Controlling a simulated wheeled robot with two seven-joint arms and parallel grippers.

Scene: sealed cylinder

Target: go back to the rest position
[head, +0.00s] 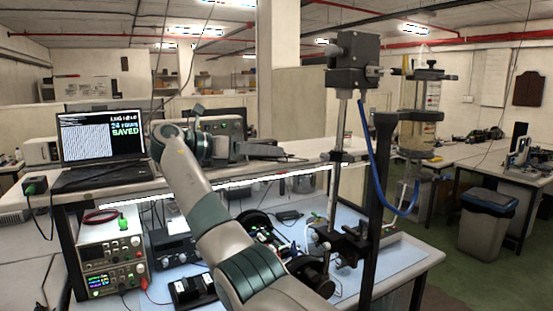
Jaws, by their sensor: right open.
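My right arm rises from the bottom of the head view, bends at the upper left, and ends in my right gripper (287,155). The gripper is open, seen side-on and small, above the bench's upper shelf (320,150). I see nothing held in it. My left gripper is not in view. A clear cylinder (420,95) stands upright in a dark clamp frame to the right, well apart from the gripper. A blue tube (376,165) loops down beside it and up to its lower end.
A stand with a dark box head (353,62) rises right of the gripper. A laptop (102,140) showing "SAVED" sits at the left of the shelf. Power supplies (112,255) and small equipment fill the lower bench. A grey bin (487,225) stands on the floor at right.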

